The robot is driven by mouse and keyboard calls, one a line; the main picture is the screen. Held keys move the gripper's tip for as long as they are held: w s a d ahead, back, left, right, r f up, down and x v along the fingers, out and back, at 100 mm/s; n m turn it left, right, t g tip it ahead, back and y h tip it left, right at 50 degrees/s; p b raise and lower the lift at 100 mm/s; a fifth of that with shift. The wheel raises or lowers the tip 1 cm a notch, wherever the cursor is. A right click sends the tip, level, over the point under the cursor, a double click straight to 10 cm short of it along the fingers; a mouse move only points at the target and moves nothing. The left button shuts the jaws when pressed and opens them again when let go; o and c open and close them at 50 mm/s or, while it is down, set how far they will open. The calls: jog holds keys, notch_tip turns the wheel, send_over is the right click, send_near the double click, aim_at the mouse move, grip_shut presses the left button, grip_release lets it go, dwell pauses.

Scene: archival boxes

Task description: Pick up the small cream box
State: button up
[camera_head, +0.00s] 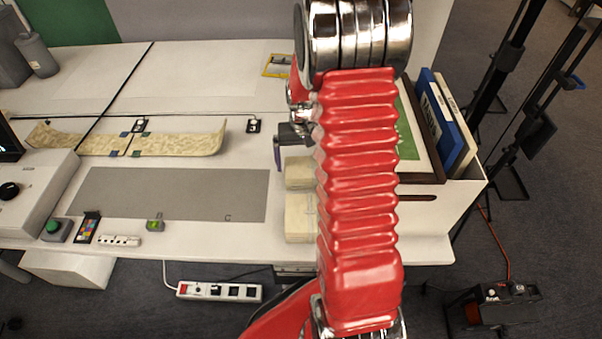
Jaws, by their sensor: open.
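Two cream boxes lie on the white table just left of my red arm, which hides their right sides. The small cream box (299,172) is the farther one. A larger cream box (300,218) lies nearer the table's front edge. My gripper (281,152) shows partly beside my arm, at the far left corner of the small cream box. A dark finger points down there, and the other finger is mostly hidden. My gripper is open, with nothing seen in it. I cannot tell its exact height above the table.
A grey mat (170,194) lies left of the boxes, bare. An unrolled parchment strip (180,143) lies behind it. A white bin (449,203) with a frame and blue binder (438,122) stands right of my arm. A yellow frame (277,66) lies at the back.

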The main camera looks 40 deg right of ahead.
aim_at(302, 166)
jog(key=shift+f, duration=1.5)
jog(key=shift+c, duration=0.3)
jog(key=c, duration=1.1)
jog(key=shift+r, duration=0.2)
notch_tip(302, 166, up, 10)
jog(key=shift+f, duration=0.1)
